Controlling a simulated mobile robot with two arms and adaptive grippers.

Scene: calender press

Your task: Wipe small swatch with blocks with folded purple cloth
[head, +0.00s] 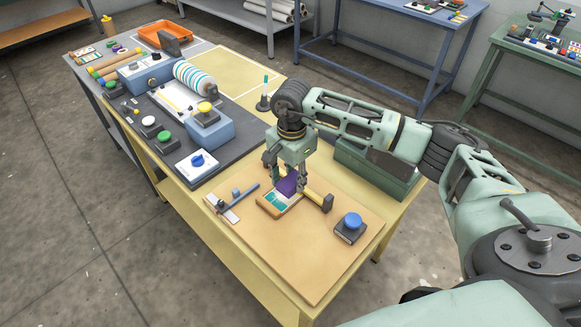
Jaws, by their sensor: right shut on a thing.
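The folded purple cloth (288,186) is held in my right gripper (287,180), whose fingers are shut on it. The small swatch (273,202), with teal blocks on a pale ground, lies on the wooden board (315,255) right below and in front of the cloth. The cloth hides part of the swatch's far side. I cannot tell whether the cloth touches it. My left gripper is not in view.
A dark-headed tool with a yellow handle (316,199) lies right of the swatch. A grey-blue tool (240,196) lies left of it. A blue-topped button box (350,227) stands at right. The press (193,80) is behind left. The board's front is clear.

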